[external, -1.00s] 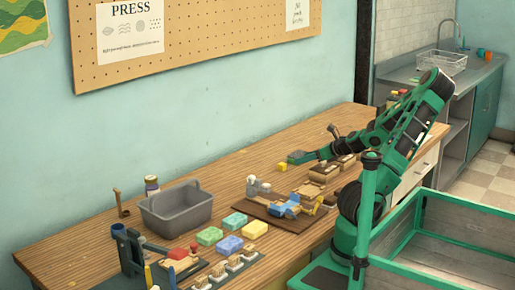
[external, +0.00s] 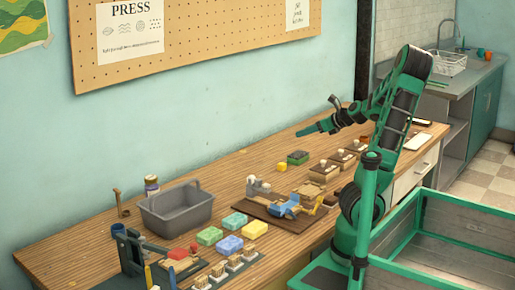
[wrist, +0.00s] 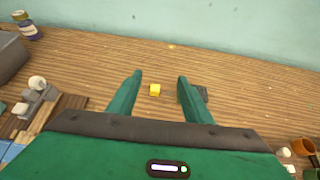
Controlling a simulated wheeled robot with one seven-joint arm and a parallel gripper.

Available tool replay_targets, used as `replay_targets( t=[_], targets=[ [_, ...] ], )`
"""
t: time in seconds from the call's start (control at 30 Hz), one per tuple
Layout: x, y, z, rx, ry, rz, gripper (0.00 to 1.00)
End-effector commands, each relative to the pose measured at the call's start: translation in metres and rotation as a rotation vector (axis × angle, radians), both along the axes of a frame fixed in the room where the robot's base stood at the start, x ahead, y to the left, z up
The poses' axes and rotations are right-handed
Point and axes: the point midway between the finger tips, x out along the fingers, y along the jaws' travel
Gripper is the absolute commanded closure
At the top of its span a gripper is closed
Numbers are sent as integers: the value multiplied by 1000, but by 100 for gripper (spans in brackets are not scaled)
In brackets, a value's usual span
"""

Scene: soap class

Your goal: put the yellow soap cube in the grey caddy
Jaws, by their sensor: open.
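The small yellow soap cube (external: 281,167) rests on the wooden bench, beside a dark block with a green top (external: 298,158). The grey caddy (external: 165,222) stands further left, near the wall; its open top faces up. My gripper (external: 303,132) is open and empty, raised above the bench behind and to the right of the cube in the external view. In the wrist view the cube (wrist: 155,90) appears between my two fingers (wrist: 160,78), well below them. The caddy's edge shows at the far left there (wrist: 9,60).
A wooden board with a grey and blue fixture (external: 285,208) lies between cube and caddy, towards the front. Green, blue and yellow soap bars (external: 229,243) lie in front of the caddy. Small wooden boxes (external: 324,172) stand right of the cube. Bench around the cube's left is clear.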

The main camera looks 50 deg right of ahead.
Motion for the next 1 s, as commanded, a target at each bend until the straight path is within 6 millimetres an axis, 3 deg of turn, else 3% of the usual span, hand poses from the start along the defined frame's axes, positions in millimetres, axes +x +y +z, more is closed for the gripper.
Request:
replay_targets(
  t=[0.57, 1.0],
  targets=[
    [19, -10, -27, -156, 139, 179, 55],
    [47, -29, -62, -412, 385, 523, 55]
  ],
)
